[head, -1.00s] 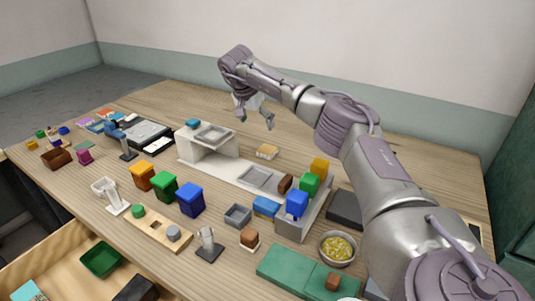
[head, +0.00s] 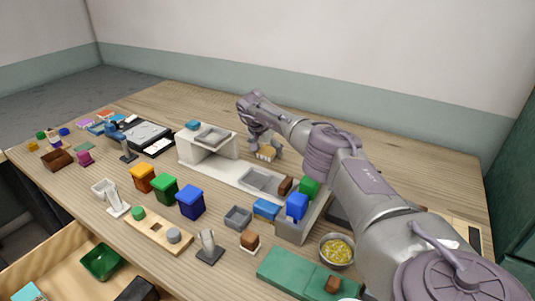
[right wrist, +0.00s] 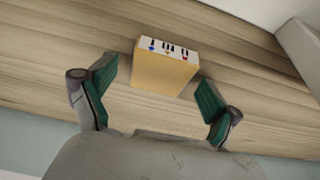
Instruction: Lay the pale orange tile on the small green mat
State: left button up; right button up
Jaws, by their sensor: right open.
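The pale orange tile (head: 265,154) is a thick pale orange piece on the wooden table, behind the white stand. In the right wrist view the tile (right wrist: 163,71) shows a pale orange face and a white face with small coloured marks. My right gripper (head: 267,150) is down at the tile; in the right wrist view its green-padded fingers (right wrist: 156,78) are spread, one on each side, with gaps to it. My left gripper is not in view.
The white stand with a grey tray (head: 212,135) stands left of my right gripper. Coloured blocks, including a blue one (head: 297,205), stand in front of the arm. The table's back strip is mostly clear.

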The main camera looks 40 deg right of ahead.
jog(key=c, duration=1.5)
jog(key=shift+r, duration=0.15)
